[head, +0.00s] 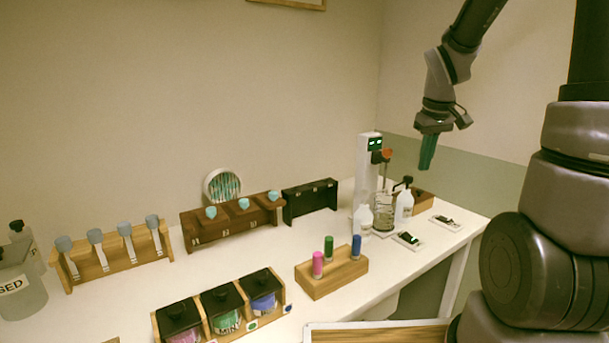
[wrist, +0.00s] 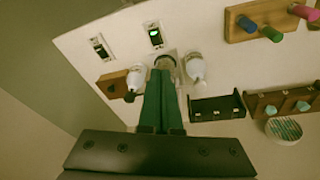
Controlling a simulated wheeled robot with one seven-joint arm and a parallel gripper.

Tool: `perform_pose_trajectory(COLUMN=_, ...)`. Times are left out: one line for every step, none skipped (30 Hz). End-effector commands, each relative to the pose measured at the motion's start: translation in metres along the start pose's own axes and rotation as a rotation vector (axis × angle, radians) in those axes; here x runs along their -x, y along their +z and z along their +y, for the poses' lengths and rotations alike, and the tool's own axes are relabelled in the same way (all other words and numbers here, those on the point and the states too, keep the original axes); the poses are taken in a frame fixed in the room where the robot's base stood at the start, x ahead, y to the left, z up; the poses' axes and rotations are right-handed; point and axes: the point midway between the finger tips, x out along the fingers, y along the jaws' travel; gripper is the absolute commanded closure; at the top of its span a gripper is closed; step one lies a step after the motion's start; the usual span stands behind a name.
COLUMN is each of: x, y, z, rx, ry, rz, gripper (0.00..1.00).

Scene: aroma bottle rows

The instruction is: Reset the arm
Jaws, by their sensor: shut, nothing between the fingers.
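My gripper (head: 428,152) hangs from my arm in the upper right of the head view, in the air above the right end of the white table. Its green fingers point down and are shut together with nothing between them. In the wrist view the closed fingers (wrist: 159,98) reach up over the picture's middle, above a white bottle (wrist: 194,68) and other things on the table. They hide part of what is below.
The white table (head: 225,270) holds a wooden rack of pale blue-capped tubes (head: 110,255), three lidded boxes (head: 220,308), a block with coloured pegs (head: 331,275), a black rack (head: 309,200) and a tall dispenser (head: 366,180). The air around my gripper is clear.

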Motion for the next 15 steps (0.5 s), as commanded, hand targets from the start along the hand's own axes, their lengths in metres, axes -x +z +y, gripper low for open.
perform_pose_trajectory(x=0.023, y=0.006, z=-0.006, rx=-0.045, ry=0.003, rz=0.039, gripper=1.00)
perform_pose_trajectory(x=0.034, y=0.010, z=-0.009, rx=-0.076, ry=0.001, rz=0.059, gripper=1.00)
perform_pose_trajectory(x=0.049, y=0.016, z=-0.014, rx=-0.117, ry=-0.003, rz=0.085, gripper=1.00)
perform_pose_trajectory(x=0.059, y=0.021, z=-0.018, rx=-0.147, ry=-0.008, rz=0.105, gripper=1.00)
perform_pose_trajectory(x=0.070, y=0.026, z=-0.021, rx=-0.177, ry=-0.014, rz=0.125, gripper=1.00)
perform_pose_trajectory(x=0.083, y=0.033, z=-0.027, rx=-0.218, ry=-0.024, rz=0.151, gripper=1.00)
perform_pose_trajectory(x=0.092, y=0.038, z=-0.030, rx=-0.248, ry=-0.033, rz=0.172, gripper=1.00)
perform_pose_trajectory(x=0.101, y=0.044, z=-0.034, rx=-0.277, ry=-0.043, rz=0.191, gripper=1.00)
perform_pose_trajectory(x=0.113, y=0.052, z=-0.040, rx=-0.316, ry=-0.059, rz=0.217, gripper=1.00)
perform_pose_trajectory(x=0.121, y=0.059, z=-0.043, rx=-0.344, ry=-0.072, rz=0.237, gripper=1.00)
perform_pose_trajectory(x=0.129, y=0.065, z=-0.047, rx=-0.372, ry=-0.086, rz=0.254, gripper=1.00)
perform_pose_trajectory(x=0.138, y=0.073, z=-0.052, rx=-0.407, ry=-0.106, rz=0.278, gripper=1.00)
perform_pose_trajectory(x=0.144, y=0.079, z=-0.055, rx=-0.431, ry=-0.120, rz=0.294, gripper=1.00)
perform_pose_trajectory(x=0.149, y=0.085, z=-0.059, rx=-0.453, ry=-0.135, rz=0.308, gripper=1.00)
perform_pose_trajectory(x=0.156, y=0.091, z=-0.063, rx=-0.481, ry=-0.155, rz=0.325, gripper=1.00)
